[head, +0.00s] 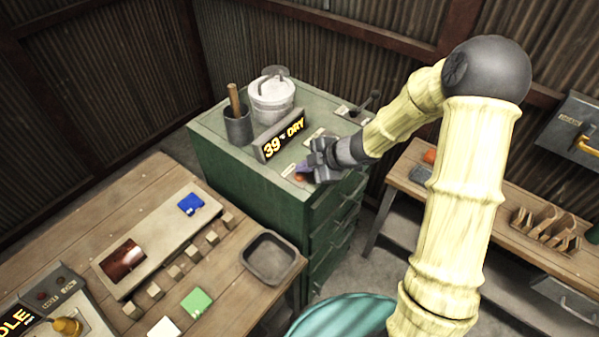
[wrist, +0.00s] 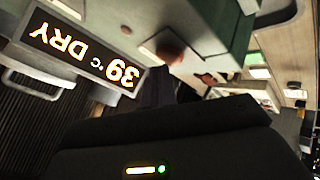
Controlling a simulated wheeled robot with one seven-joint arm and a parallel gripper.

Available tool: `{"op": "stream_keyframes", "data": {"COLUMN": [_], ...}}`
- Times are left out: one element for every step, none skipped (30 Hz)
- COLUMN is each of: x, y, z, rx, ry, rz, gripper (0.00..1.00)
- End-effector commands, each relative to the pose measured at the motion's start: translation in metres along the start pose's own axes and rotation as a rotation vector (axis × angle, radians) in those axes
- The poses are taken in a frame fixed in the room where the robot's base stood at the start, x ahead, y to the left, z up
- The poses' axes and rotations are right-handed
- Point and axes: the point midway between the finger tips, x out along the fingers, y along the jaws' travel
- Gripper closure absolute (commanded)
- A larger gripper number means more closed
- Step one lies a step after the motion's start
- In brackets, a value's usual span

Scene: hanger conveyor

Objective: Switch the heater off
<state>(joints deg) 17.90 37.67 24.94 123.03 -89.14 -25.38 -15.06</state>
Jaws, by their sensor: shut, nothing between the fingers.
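A black display sign (head: 281,138) on top of the green cabinet (head: 240,165) reads "39°C DRY" in yellow; it also shows upside down in the wrist view (wrist: 82,52). My gripper (head: 311,172) is shut and empty, low over the cabinet's front right corner. A small orange-brown knob (head: 300,177) sits by the fingertips; it shows as a blurred round shape in the wrist view (wrist: 170,50). I cannot tell whether the fingers touch it. A black lever (head: 370,100) stands on a labelled plate at the cabinet's back right, partly behind my arm. No label clearly says heater.
A white lidded pot (head: 272,99) and a dark cup (head: 238,130) with a wooden handle stand left of the sign. The wooden table (head: 165,185) in front holds a grey tray (head: 270,258), several small blocks and a control box. A side bench (head: 470,205) is at right.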

Motion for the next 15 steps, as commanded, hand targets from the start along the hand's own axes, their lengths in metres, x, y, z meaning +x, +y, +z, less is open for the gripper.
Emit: {"op": "stream_keyframes", "data": {"x": [-0.005, -0.007, -0.009, -0.011, -0.012, -0.015, -0.016, -0.018, -0.02, -0.021, -0.023, -0.025, -0.026, -0.028, -0.03], "y": [0.004, 0.005, 0.007, 0.008, 0.009, 0.011, 0.012, 0.013, 0.014, 0.015, 0.017, 0.018, 0.019, 0.02, 0.022], "z": [-0.004, -0.005, -0.007, -0.008, -0.009, -0.011, -0.012, -0.013, -0.015, -0.016, -0.017, -0.018, -0.019, -0.02, -0.022], "rx": [0.0, 0.0, 0.0, 0.0, 0.0, 0.0, 0.0, 0.0, 0.0, 0.0, 0.0, 0.0, 0.0, 0.0, 0.0], "ry": [0.0, 0.0, 0.0, 0.0, 0.0, 0.0, 0.0, 0.0, 0.0, 0.0, 0.0, 0.0, 0.0, 0.0, 0.0], "rz": [0.0, 0.0, 0.0, 0.0, 0.0, 0.0, 0.0, 0.0, 0.0, 0.0, 0.0, 0.0, 0.0, 0.0, 0.0], "gripper": [1.0, 1.0, 1.0, 1.0, 1.0, 1.0, 1.0, 1.0, 1.0, 1.0, 1.0, 1.0, 1.0, 1.0, 1.0]}}
